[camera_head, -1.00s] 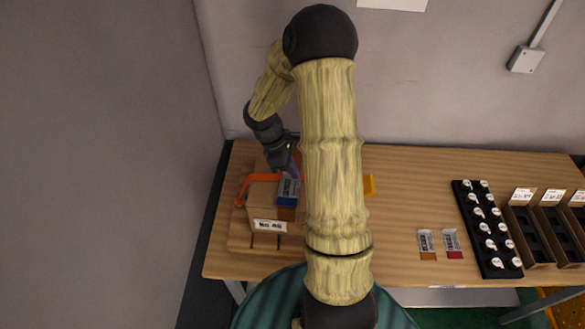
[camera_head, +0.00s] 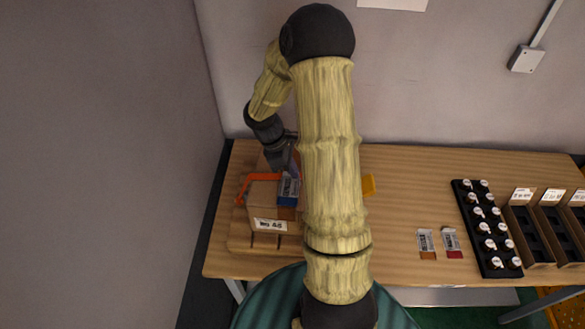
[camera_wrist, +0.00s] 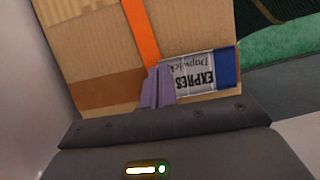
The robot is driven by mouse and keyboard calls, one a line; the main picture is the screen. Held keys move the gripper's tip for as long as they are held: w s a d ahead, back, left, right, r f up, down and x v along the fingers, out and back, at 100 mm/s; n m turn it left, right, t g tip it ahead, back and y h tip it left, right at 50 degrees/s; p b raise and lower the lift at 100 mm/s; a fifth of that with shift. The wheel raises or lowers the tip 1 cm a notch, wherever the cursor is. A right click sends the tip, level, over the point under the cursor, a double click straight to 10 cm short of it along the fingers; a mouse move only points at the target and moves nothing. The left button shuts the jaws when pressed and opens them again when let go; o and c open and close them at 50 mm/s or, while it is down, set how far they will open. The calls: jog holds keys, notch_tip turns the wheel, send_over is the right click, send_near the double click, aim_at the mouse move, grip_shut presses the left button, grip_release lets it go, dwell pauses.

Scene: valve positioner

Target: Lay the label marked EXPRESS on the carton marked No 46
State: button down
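The carton marked No 46 (camera_head: 262,212) stands at the left end of the table, its white number tag facing the front. In the wrist view the brown carton (camera_wrist: 95,55) fills the upper left. The EXPRESS label (camera_wrist: 205,75), grey with a blue end band, lies flat over the carton's top near one edge; it also shows in the head view (camera_head: 289,190). My gripper (camera_wrist: 156,88) has its purple fingers close together on the label's end away from the blue band. Whether the label touches the carton is hard to tell.
An orange strip (camera_wrist: 140,32) crosses the carton top beside the label. Two other labels (camera_head: 427,243) lie on the table right of my arm. A black rack of white-topped pieces (camera_head: 487,228) and brown bins (camera_head: 530,235) stand further right. My arm hides the table's middle.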

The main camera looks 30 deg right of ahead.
jog(key=shift+f, duration=0.15)
jog(key=c, duration=2.1)
grip_release()
jog(key=shift+c, duration=0.2)
jog(key=o, duration=0.5)
jog(key=b+v, duration=0.3)
jog(key=v, duration=1.4)
jog(key=shift+r, duration=0.25)
